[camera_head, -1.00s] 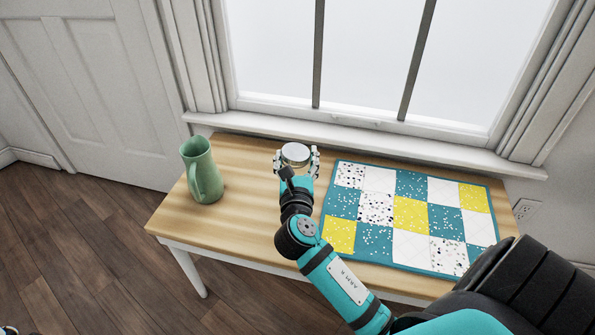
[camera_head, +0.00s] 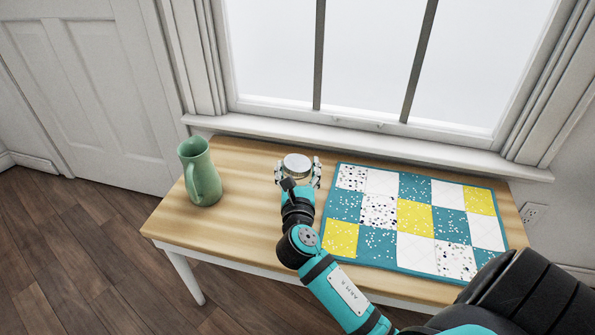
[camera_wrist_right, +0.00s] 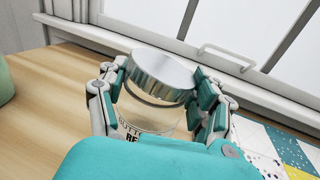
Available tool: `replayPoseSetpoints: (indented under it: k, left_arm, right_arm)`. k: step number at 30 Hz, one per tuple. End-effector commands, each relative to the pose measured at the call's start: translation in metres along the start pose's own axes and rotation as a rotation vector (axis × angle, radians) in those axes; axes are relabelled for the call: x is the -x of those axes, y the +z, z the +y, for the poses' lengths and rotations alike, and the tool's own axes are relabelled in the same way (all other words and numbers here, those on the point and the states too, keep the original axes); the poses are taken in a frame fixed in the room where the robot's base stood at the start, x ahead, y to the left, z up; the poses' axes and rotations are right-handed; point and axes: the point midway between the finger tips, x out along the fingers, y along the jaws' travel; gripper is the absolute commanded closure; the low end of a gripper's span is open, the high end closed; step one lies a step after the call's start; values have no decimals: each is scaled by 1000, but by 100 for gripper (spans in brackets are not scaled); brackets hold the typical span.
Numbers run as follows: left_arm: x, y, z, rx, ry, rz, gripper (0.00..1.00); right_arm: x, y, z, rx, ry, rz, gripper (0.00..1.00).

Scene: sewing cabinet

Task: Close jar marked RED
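A silver round lid (camera_head: 297,164) sits between the fingers of my right gripper (camera_head: 297,174) near the back of the table. The right wrist view shows the lid (camera_wrist_right: 164,75) directly over a clear glass jar (camera_wrist_right: 165,117) with a partly hidden label; some letters look like "BUTTO" and "RE". The finger pads are close against both sides of the lid. A rim line of the jar shows just under the lid; I cannot tell whether the lid is fully seated. The jar's lower part is hidden by the gripper. My left gripper is not in view.
A green pitcher (camera_head: 199,172) stands left on the wooden table (camera_head: 235,215). A teal, yellow and white patchwork mat (camera_head: 415,220) lies to the right of my right arm. The window sill (camera_head: 380,142) runs behind. Bare table lies between pitcher and gripper.

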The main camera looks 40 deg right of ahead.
Motion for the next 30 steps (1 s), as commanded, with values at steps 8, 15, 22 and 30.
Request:
replayPoseSetpoints:
  k: [8,15,22,30]
  left_arm:
    - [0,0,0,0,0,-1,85]
    - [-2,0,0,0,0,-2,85]
    - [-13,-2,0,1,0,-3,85]
    - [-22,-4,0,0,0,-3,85]
  right_arm:
    - [0,0,0,0,0,0,12]
    - [6,1,0,0,1,1,12]
    - [48,1,1,1,3,4,12]
    - [100,0,0,0,0,3,12]
